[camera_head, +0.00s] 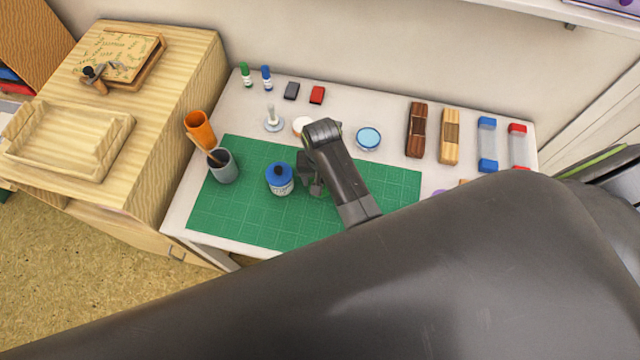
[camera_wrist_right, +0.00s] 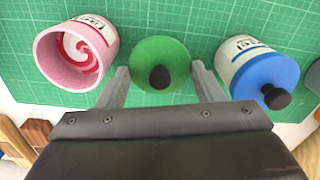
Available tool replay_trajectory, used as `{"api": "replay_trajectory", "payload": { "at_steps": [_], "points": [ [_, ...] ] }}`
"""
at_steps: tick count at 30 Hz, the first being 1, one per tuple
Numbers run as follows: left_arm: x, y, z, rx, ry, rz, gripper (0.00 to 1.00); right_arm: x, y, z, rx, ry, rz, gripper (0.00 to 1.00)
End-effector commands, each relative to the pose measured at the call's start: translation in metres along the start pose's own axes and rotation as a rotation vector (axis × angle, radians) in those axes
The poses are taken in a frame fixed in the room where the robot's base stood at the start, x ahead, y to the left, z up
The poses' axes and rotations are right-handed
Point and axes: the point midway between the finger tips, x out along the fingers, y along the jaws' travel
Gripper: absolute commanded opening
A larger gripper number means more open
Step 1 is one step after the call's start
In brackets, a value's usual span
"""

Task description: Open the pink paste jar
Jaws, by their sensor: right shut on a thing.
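In the right wrist view, the pink jar (camera_wrist_right: 76,52) stands at the left with its top open, showing a pink and white swirl inside. My right gripper (camera_wrist_right: 160,74) is shut on a round green lid (camera_wrist_right: 160,52) with a black knob (camera_wrist_right: 159,78). Whether a jar body is under this lid is hidden. In the head view my right gripper (camera_head: 317,186) is low over the green mat, just right of the blue-lidded jar (camera_head: 280,180), which also shows in the wrist view (camera_wrist_right: 264,74). The arm hides the pink jar in the head view. My left gripper is not in view.
A grey cup (camera_head: 223,167) and an orange cup (camera_head: 200,130) stand at the green mat's (camera_head: 240,215) left. A blue dish (camera_head: 368,138), a white round item (camera_head: 300,124) and several stamps and blocks line the back. The mat's front left is clear.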

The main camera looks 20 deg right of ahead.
Motion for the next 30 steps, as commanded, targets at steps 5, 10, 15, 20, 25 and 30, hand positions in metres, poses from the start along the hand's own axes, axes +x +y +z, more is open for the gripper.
{"api": "replay_trajectory", "payload": {
  "at_steps": [5, 10, 15, 20, 25, 30],
  "points": [
    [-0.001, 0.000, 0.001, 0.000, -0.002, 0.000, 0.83, 0.024, 0.000, 0.001, -0.002, -0.003, 0.001, 0.34],
    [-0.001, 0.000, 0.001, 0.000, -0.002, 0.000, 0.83, 0.038, 0.000, 0.000, -0.001, -0.001, 0.001, 0.34],
    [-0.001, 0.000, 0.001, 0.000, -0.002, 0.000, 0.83, 0.039, 0.000, 0.000, -0.001, 0.001, 0.000, 0.34],
    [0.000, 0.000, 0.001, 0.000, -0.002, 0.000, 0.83, 0.041, 0.000, 0.000, -0.001, 0.000, 0.000, 0.34],
    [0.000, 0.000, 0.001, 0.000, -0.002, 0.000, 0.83, 0.042, 0.000, 0.000, -0.001, 0.000, 0.000, 0.70],
    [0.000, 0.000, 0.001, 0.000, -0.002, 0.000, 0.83, 0.042, 0.000, 0.000, -0.001, 0.000, 0.000, 0.70]
  ]
}}
